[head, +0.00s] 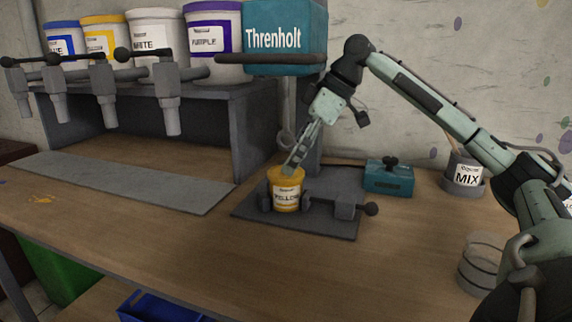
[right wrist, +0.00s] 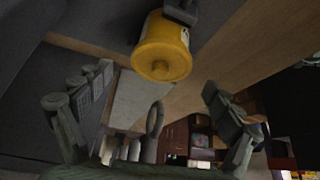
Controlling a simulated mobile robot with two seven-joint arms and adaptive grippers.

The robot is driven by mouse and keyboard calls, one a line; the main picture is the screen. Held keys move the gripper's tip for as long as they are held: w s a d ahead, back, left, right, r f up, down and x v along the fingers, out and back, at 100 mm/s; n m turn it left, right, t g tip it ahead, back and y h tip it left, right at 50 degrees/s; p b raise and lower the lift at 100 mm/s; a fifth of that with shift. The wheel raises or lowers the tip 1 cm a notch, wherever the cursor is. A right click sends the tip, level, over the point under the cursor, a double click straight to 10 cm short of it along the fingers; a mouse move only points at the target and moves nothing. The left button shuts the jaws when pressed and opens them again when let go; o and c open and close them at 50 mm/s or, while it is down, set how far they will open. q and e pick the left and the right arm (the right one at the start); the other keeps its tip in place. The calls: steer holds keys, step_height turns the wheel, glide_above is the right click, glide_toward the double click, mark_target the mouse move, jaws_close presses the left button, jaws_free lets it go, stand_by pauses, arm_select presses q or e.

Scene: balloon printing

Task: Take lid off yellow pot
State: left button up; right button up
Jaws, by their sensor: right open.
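The yellow pot (head: 286,195) stands upright in a clamp on a dark plate, with a label on its front. Its yellow lid (right wrist: 161,62), with a small round knob in the middle, is on the pot in the right wrist view. My right gripper (head: 291,168) comes down from above at a tilt, its fingertips close over the pot's top in the head view. In the right wrist view the same gripper (right wrist: 158,92) has its fingers wide apart with nothing between them. The lid appears beyond the fingertips, apart from them. My left gripper is not in view.
The dark plate (head: 250,215) carries a clamp handle (head: 370,208) right of the pot. A teal Threnholt box (head: 285,38) and a post stand behind. A teal block (head: 388,178), a MIX pot (head: 462,175) and a clear jar (head: 481,262) are to the right. The front table is clear.

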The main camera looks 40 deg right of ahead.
steer(key=shift+w+a+f, duration=0.25)
steer(key=shift+w+f, duration=0.05)
steer(key=shift+f, duration=0.25)
steer(key=shift+c, duration=0.3)
steer(key=c, duration=0.8)
steer(key=shift+r, duration=0.2)
